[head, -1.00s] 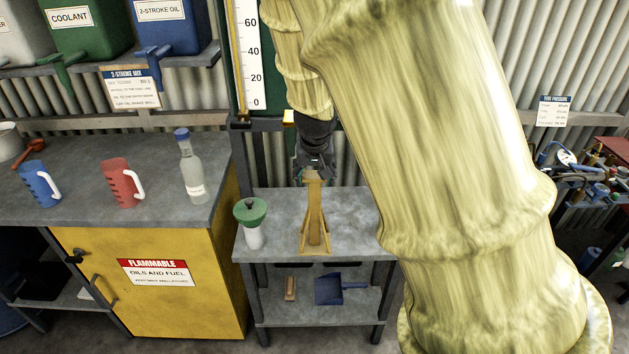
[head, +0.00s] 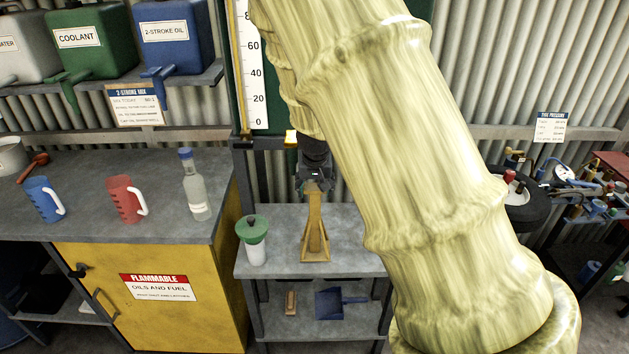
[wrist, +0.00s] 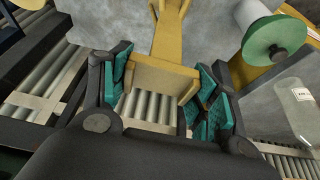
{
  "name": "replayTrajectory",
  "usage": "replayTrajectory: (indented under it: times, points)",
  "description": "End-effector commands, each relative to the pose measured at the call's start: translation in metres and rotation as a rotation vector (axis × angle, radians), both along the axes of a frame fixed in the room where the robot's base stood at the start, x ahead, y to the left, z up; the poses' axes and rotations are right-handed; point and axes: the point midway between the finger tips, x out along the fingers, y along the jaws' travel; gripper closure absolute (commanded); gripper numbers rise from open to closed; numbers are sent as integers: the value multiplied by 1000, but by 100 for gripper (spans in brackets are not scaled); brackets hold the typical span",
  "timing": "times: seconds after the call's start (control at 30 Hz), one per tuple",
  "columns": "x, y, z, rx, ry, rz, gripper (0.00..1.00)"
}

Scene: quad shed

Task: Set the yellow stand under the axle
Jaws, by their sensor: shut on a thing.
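The yellow stand (head: 314,232) is upright at the small grey table in the head view, with its wide foot down and narrow post up. My gripper (head: 315,184) is shut on the top of its post. In the wrist view the teal finger pads of my gripper (wrist: 155,88) lie on both sides of the stand's flat yellow head (wrist: 155,78). The foot is over the table top; I cannot tell whether it still touches. The axle is not clearly in view.
A yellow cabinet with a bench (head: 100,215) is at left, bearing jugs and a clear bottle (head: 195,190). A tyre (head: 530,210) shows at right.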

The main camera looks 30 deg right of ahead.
Motion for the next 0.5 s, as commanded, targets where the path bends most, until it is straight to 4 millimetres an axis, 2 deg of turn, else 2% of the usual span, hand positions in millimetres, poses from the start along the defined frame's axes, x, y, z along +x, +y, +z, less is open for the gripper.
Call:
replayTrajectory:
  times: [0.2, 0.5]
  points:
    - [1, 0, -11, 1, -2, -1, 100]
    - [1, 0, -13, 0, -2, -1, 100]
